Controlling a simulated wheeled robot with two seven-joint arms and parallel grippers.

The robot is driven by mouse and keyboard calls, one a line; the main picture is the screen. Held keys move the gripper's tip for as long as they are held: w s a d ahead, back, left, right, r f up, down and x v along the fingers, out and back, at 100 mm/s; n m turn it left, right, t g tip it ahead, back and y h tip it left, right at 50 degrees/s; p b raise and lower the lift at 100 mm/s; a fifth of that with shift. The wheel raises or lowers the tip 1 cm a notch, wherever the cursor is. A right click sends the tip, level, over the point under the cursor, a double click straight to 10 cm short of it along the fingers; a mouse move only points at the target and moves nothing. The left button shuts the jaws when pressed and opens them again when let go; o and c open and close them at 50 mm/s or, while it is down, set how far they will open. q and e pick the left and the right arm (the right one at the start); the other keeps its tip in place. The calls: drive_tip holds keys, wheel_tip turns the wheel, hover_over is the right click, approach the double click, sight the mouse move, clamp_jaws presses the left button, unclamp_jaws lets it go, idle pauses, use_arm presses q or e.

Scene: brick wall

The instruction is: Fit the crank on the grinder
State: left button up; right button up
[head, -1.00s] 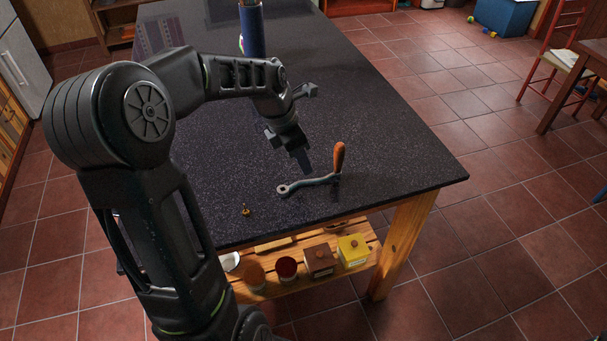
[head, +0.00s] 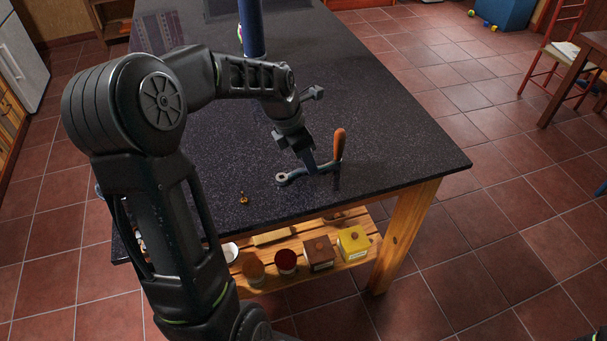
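The crank (head: 296,175) lies on the dark speckled table near its front edge. It has a grey metal arm with a ring at the left end and an upright orange handle (head: 339,145) at the right end. My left gripper (head: 311,162) points down at the crank's arm, just left of the handle. Its fingers overlap the arm in this view; I cannot tell whether they are open or shut on it. A small brass piece (head: 243,198) lies left of the crank. A blue upright cylinder (head: 252,30), perhaps the grinder, stands farther back, its top cut off. My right gripper is out of view.
The table top (head: 400,140) is clear to the right of the crank. A slatted wooden shelf below holds a yellow box (head: 353,242), a brown box (head: 319,253) and round jars. A red chair (head: 552,70) stands far right on the tiled floor.

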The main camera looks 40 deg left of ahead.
use_arm(q)
drive_tip(key=shift+b+x, duration=0.4)
drive_tip(key=shift+x, duration=0.6)
drive_tip(key=shift+r, duration=0.1)
drive_tip(key=shift+c, duration=0.4)
clamp_jaws()
idle(0.4)
drive_tip(key=shift+r, duration=0.1)
idle(0.4)
wheel_tip(320, 180, up, 6)
drive_tip(key=p, duration=0.5)
